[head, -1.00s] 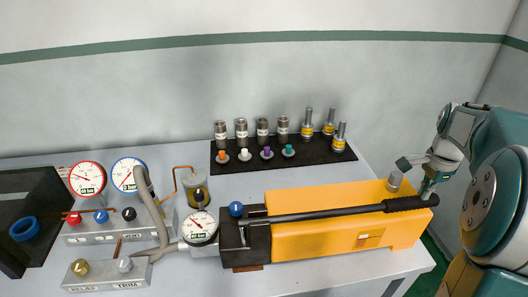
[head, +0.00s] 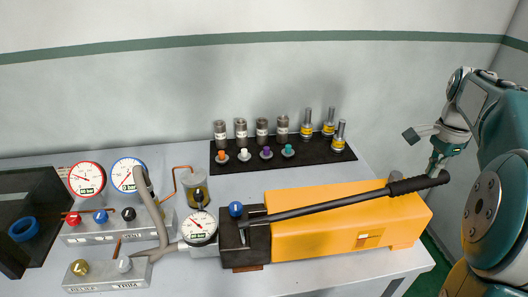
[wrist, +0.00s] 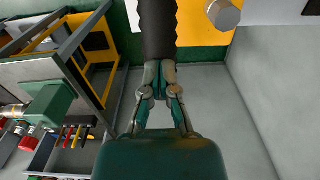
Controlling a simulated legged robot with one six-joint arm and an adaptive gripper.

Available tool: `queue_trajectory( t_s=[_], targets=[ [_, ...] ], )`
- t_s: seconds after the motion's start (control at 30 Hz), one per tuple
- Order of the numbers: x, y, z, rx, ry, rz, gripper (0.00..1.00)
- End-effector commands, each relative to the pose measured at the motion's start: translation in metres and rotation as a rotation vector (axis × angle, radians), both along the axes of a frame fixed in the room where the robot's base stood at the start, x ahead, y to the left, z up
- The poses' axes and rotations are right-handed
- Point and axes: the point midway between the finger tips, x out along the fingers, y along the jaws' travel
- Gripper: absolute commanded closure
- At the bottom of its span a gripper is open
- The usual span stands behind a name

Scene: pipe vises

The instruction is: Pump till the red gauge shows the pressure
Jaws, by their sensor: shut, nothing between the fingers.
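The red-rimmed gauge (head: 86,179) stands at the left on a grey manifold block; its needle points to the left, and its small green readout is too small to read surely. The yellow pump (head: 345,222) lies on the table at the right. Its long lever (head: 320,207) tilts up to the right, ending in a black ribbed grip (head: 418,184). My gripper (head: 435,174) is at the grip's outer end. In the wrist view my gripper's fingertips (wrist: 160,88) are together at the end of the black grip (wrist: 157,30), seemingly against it, not around it.
A blue-rimmed gauge (head: 128,174) and a white pump gauge (head: 200,228) stand nearby. Red (head: 73,218), blue (head: 100,216) and black (head: 128,214) knobs sit on the manifold. A black mat (head: 225,161) with fittings lies behind the pump. A dark tray (head: 30,205) is far left.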

Motion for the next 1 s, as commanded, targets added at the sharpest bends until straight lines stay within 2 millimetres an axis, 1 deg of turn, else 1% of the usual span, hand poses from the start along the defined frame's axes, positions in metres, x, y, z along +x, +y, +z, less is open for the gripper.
queue_trajectory(
  t_s=[0.07,0.13,0.5,0.6,0.73,1.0],
  targets=[
    [0.000,0.001,0.003,0.000,0.001,0.000,1.00],
    [0.000,0.002,0.010,-0.002,-0.002,0.001,1.00],
    [-0.001,0.016,0.059,-0.002,-0.003,0.000,1.00],
    [-0.002,0.019,0.070,-0.002,-0.002,0.000,1.00],
    [-0.002,0.021,0.075,0.000,0.000,0.000,1.00],
    [-0.002,0.021,0.074,0.000,0.000,0.000,1.00]
  ],
)
